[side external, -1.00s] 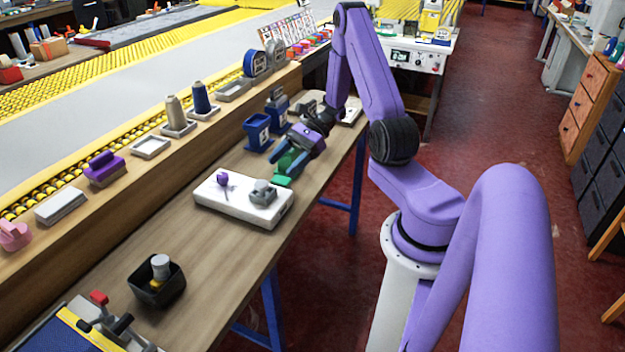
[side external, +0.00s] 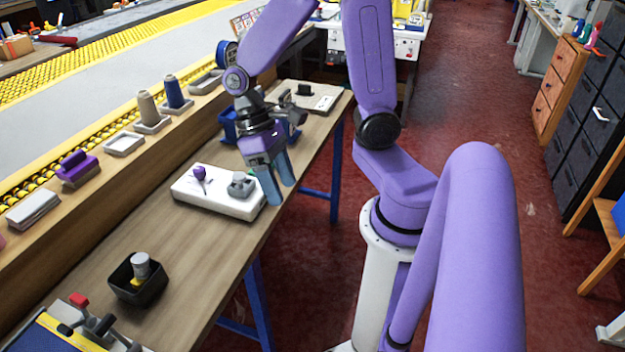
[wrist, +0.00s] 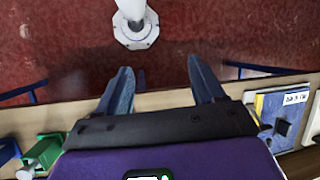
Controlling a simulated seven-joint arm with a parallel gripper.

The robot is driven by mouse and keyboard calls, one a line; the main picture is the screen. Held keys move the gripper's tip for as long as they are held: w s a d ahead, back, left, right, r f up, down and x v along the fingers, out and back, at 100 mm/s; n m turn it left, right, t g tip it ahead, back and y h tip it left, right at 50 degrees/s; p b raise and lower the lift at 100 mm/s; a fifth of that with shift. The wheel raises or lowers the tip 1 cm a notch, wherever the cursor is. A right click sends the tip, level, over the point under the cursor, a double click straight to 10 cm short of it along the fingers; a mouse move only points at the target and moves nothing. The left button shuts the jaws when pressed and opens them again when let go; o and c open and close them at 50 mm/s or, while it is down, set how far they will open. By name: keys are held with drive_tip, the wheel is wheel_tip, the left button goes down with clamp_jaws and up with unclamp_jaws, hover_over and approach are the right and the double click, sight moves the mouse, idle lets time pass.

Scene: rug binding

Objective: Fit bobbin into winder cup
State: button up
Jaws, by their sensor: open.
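A pale cylinder with a yellow part below it (side external: 141,265), seemingly the bobbin, sits in a black open box (side external: 152,292) at the front left of the bench. The white base (side external: 205,203), seemingly the winder, carries a purple knob (side external: 200,173) and a grey round fitting (side external: 241,185), which may be the cup. My gripper (side external: 276,190) is open and points down beside the right end of the white base. In the wrist view my gripper (wrist: 162,80) has its fingers apart with nothing between them. Neither cylinder nor white base shows there.
Blue bins stand behind my gripper; a green bin (wrist: 48,150) shows in the wrist view. Thread cones (side external: 148,107) stand on the raised ledge. A yellow-and-blue device with levers (side external: 85,325) is at the near left. Bench between box and white base is clear.

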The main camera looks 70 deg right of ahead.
drive_tip(key=s+a+r+n+t, duration=0.1)
drive_tip(key=s+r+n+t, duration=0.1)
drive_tip(key=n, duration=0.3)
drive_tip(key=s+a+r+n+t+h, duration=0.1)
drive_tip(key=s+n+t, duration=0.1)
drive_tip(key=s+n, duration=0.3)
drive_tip(key=shift+s+r+n+t, duration=0.2)
drive_tip(key=shift+r+n+t, duration=0.2)
drive_tip(key=shift+n, duration=0.1)
